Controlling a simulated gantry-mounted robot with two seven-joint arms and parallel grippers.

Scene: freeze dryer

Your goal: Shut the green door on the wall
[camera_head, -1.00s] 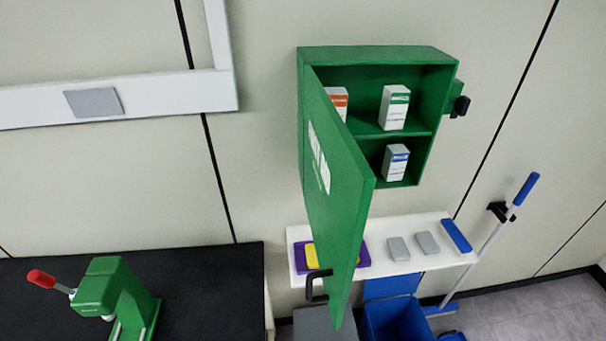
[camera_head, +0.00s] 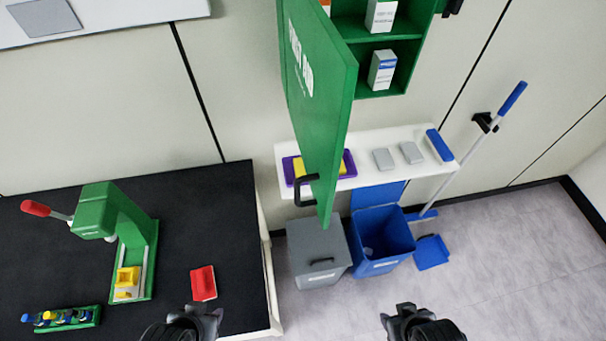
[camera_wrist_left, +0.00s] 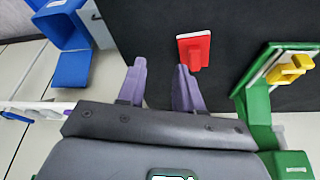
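The green door (camera_head: 325,95) of the green wall cabinet (camera_head: 385,28) stands wide open, swung out from its left side toward me. Its black handle (camera_head: 300,190) sits low near its free edge. My left gripper (camera_head: 200,318) is at the bottom of the head view, over the front of the black worktop, well below the door. In the left wrist view its two fingers (camera_wrist_left: 160,85) are apart with nothing between them. My right gripper (camera_head: 405,315) is at the bottom right of centre, above the floor, away from the door. Its fingers are too unclear to judge.
A white shelf (camera_head: 375,150) with small items is below the cabinet. A grey bin (camera_head: 318,255) and a blue bin (camera_head: 383,240) stand under it. The worktop (camera_head: 200,180) holds a green press (camera_head: 110,215) and a red object (camera_head: 203,284).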

